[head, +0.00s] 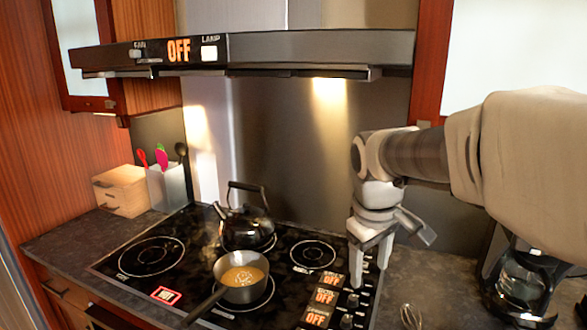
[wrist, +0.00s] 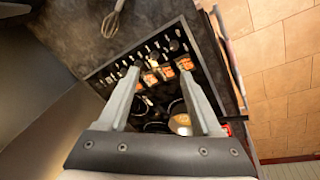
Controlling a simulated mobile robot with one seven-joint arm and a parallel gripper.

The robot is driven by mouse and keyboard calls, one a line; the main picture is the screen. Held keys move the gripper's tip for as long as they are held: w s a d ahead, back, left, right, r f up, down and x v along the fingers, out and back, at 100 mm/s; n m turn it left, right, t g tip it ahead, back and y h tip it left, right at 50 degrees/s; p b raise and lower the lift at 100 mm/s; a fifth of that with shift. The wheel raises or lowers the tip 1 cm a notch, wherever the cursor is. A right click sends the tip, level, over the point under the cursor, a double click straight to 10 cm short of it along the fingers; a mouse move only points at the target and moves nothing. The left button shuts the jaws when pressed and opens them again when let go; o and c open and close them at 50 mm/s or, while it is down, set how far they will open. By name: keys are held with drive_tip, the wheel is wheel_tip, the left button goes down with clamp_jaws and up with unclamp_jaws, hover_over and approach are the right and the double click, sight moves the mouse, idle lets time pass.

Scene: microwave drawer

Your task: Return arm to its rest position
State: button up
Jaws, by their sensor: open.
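My gripper (head: 370,262) hangs down from my arm over the right side of the black stovetop (head: 200,248), near its control knobs. Its two fingers are apart with nothing between them; in the wrist view my gripper (wrist: 160,95) also shows open above the stove. A pan (head: 242,278) with yellowish food sits on the front burner, to the left of my gripper. A dark kettle (head: 246,222) stands on a back burner. In the wrist view the pan (wrist: 181,124) shows partly behind the right finger.
A range hood (head: 290,50) spans above the stove. A glass coffee pot (head: 525,285) stands at the right, with a whisk (head: 411,316) on the counter (head: 425,275). A wooden box (head: 121,190) and a utensil holder (head: 168,187) stand at the left. The counter right of the stove is mostly clear.

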drive_tip(key=s+m+t+y, duration=0.1)
drive_tip(key=s+m+t, duration=0.2)
drive_tip(key=s, duration=1.4)
drive_tip(key=m, duration=0.3)
drive_tip(key=shift+d+f, duration=0.2)
drive_tip(key=shift+f, duration=0.05)
drive_tip(key=shift+d, duration=0.1)
idle(0.5)
